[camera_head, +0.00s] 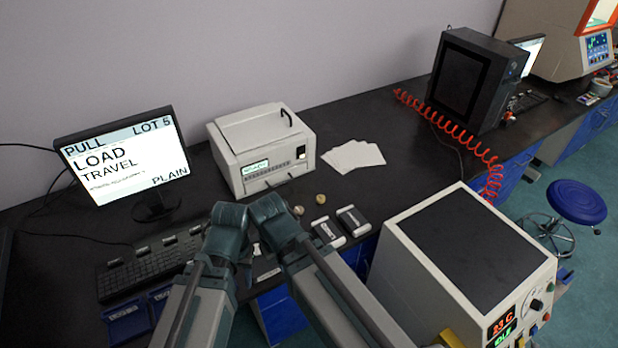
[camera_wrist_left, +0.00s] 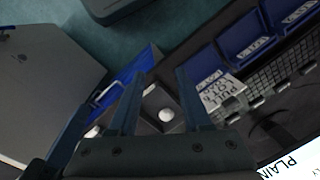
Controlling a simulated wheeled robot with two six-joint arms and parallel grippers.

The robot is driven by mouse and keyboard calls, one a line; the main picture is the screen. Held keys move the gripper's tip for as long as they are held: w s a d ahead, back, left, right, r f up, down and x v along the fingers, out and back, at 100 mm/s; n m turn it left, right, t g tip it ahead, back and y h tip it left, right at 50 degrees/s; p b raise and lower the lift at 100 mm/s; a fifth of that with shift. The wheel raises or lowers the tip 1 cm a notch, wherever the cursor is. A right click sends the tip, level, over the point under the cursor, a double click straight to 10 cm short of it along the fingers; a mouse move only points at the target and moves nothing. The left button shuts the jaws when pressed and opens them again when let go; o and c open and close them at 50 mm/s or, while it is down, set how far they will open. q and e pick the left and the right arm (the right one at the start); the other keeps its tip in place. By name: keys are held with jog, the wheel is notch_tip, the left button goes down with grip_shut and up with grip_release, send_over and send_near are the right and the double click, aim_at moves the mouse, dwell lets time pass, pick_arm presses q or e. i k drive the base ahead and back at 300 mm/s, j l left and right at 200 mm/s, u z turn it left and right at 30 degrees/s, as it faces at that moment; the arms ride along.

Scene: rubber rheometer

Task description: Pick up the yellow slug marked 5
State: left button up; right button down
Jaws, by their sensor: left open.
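Two small pale yellowish round pieces lie on the dark bench in the head view, the nearer piece (camera_head: 299,210) and the farther piece (camera_head: 320,198). No mark 5 is readable on either. In the left wrist view my left gripper (camera_wrist_left: 158,76) is open, with nothing held between its fingers. Beyond and between the fingers a pale round piece (camera_wrist_left: 166,115) sits on a dark square. Another pale piece (camera_wrist_left: 92,132) is partly hidden by the left finger. In the head view my arm links hide the bench in front of them, and the left fingertips are not clear.
A white-and-black machine (camera_head: 455,240) stands at right, a beige instrument (camera_head: 262,150) behind. Left are a monitor (camera_head: 122,160), keyboard (camera_head: 150,262) and blue trays (camera_head: 125,320). White sheets (camera_head: 352,156) lie flat.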

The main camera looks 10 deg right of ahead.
aim_at(319, 198)
jog(key=i+z, duration=0.15)
jog(key=z, duration=0.35)
jog(key=i+z, duration=0.15)
jog(key=z, duration=0.3)
jog(key=i+z, duration=0.2)
jog(key=z, duration=0.3)
